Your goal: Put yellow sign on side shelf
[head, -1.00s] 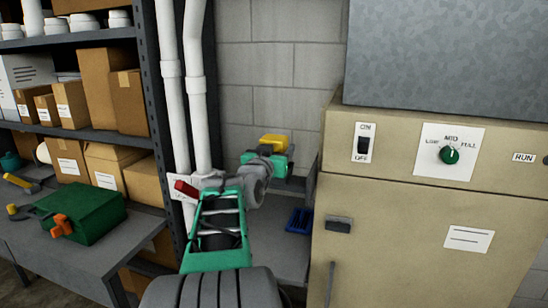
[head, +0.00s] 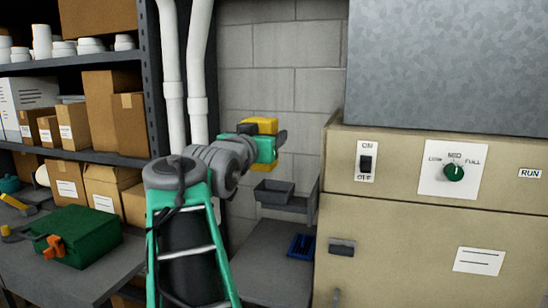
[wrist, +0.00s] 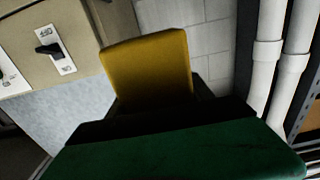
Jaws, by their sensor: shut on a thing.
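The yellow sign (head: 262,125) is held up in my gripper (head: 265,138), in front of the block wall and left of the beige cabinet. In the wrist view the sign (wrist: 147,68) stands up as a plain yellow panel between the dark fingers, its lower edge hidden. My gripper is shut on it. A small grey side shelf (head: 297,207) is below and slightly right of the gripper, with a grey bin (head: 273,192) on it. The sign is above the shelf and apart from it.
A lower grey surface (head: 262,262) holds a blue tray (head: 301,246). White pipes (head: 173,90) stand left of the gripper. The beige cabinet (head: 400,230) borders the shelf on the right. A green box (head: 80,238) sits on the left bench.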

